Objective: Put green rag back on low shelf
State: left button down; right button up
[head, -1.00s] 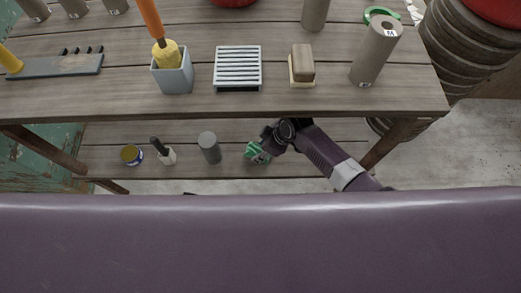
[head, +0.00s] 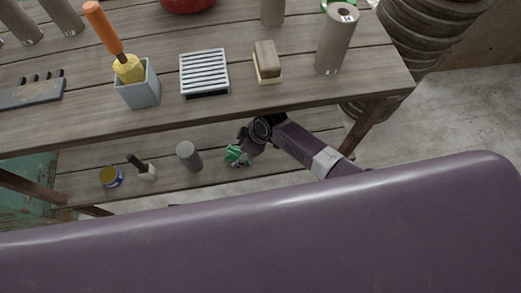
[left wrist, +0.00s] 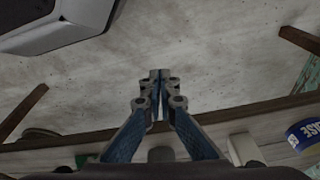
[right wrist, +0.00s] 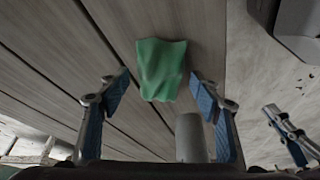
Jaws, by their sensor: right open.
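The green rag (head: 232,153) lies on the low shelf (head: 215,180) under the table, near the shelf's right part. In the right wrist view the rag (right wrist: 162,70) rests crumpled on the planks, just beyond and between my fingertips. My right gripper (right wrist: 160,90) is open, with one finger on each side of the rag and a gap to both. In the head view the right gripper (head: 240,150) partly covers the rag. My left gripper (left wrist: 158,78) is shut and empty over the floor, outside the shelf; it is hidden in the head view.
A grey cylinder (head: 189,156) stands left of the rag, close to my right gripper. The tabletop (head: 200,110) hangs above the shelf, and a table leg (head: 362,125) stands right of my arm.

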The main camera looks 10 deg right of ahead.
jog(key=shift+r, duration=0.15)
jog(key=p+v, duration=0.2)
jog(key=v, duration=0.2)
jog(key=shift+d+r, duration=0.2)
jog(key=shift+r, duration=0.15)
pick_arm(q)
jog(key=s+f+p, duration=0.1)
jog(key=s+f, duration=0.5)
jog(key=f, duration=0.3)
jog(key=shift+a+g, duration=0.4)
pick_arm(e)
jog(key=s+d, duration=0.1)
jog(key=d, duration=0.2)
jog(key=s+d, duration=0.2)
jog(key=d, duration=0.2)
jog(key=s+d, duration=0.1)
jog(key=d, duration=0.3)
jog(key=shift+s+d, duration=0.1)
jog(key=shift+s, duration=0.25)
